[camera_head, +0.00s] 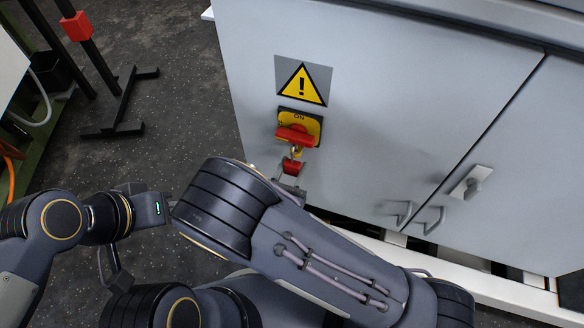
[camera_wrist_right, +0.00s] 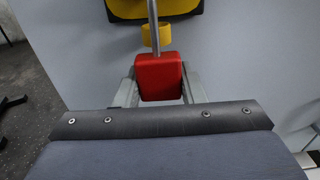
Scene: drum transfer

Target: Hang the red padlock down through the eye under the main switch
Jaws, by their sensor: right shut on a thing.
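The red padlock (camera_head: 291,167) is upright in front of the grey cabinet, just below the main switch (camera_head: 297,131). In the right wrist view the padlock's red body (camera_wrist_right: 161,78) sits between the two fingers of my right gripper (camera_wrist_right: 160,92), which is shut on it. Its metal shackle (camera_wrist_right: 155,22) points up and overlaps the yellow eye (camera_wrist_right: 166,36) under the switch. I cannot tell whether the shackle passes through the eye or stands in front of it. My left gripper (camera_head: 169,204) is at the left, away from the padlock, its fingers mostly hidden behind my right arm.
A yellow warning sign (camera_head: 303,84) is above the switch. A door latch (camera_head: 471,182) and handles (camera_head: 433,220) protrude on the cabinet at the right. A black stand (camera_head: 124,100) is on the floor at the left. Open dark floor lies between stand and cabinet.

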